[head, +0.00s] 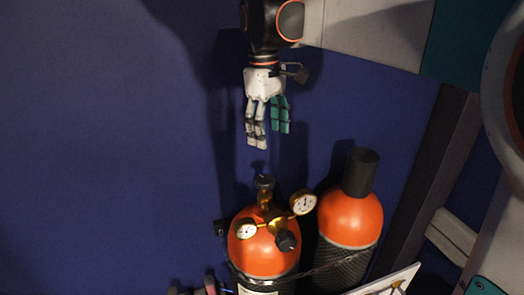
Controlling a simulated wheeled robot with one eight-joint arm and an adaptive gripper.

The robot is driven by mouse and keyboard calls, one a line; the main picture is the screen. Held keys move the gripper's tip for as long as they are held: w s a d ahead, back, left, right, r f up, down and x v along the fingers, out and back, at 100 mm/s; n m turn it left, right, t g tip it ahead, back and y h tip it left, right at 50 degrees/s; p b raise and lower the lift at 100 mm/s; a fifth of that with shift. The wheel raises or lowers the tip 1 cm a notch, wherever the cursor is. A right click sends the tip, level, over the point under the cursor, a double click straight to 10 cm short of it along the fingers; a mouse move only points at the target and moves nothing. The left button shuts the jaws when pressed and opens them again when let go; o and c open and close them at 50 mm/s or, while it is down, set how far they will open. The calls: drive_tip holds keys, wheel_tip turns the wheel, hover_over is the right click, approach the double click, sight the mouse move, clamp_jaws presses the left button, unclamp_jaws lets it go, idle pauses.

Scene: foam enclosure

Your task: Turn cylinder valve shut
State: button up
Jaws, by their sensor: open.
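An orange gas cylinder (262,258) stands upright at the bottom centre of the head view. Its brass valve carries a round black knob (264,182) on top. A brass regulator with two round gauges and a second black knob (287,241) sits in front of the valve. My gripper (271,136) hangs fingers-down above the top knob, with a clear gap between them. Its white and teal fingers are apart and hold nothing. The lower part of the cylinder is cut off by the frame.
A second orange cylinder (350,220) with a dark cap stands close on the right. A chain (325,268) runs across both. A white board (388,282) is at lower right. The blue wall (100,140) is bare on the left. A dark post (425,190) stands right.

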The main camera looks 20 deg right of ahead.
sight(265, 179)
drive_tip(key=shift+y, duration=0.4)
drive_tip(key=f, duration=0.4)
drive_tip(key=f+p, duration=0.1)
drive_tip(key=f, duration=0.3)
drive_tip(key=a+f, duration=0.1)
drive_tip(key=f, duration=0.4)
drive_tip(key=shift+p, duration=0.3)
drive_tip(key=shift+s, duration=0.1)
drive_tip(key=shift+m, duration=0.3)
drive_tip(key=c, duration=1.1)
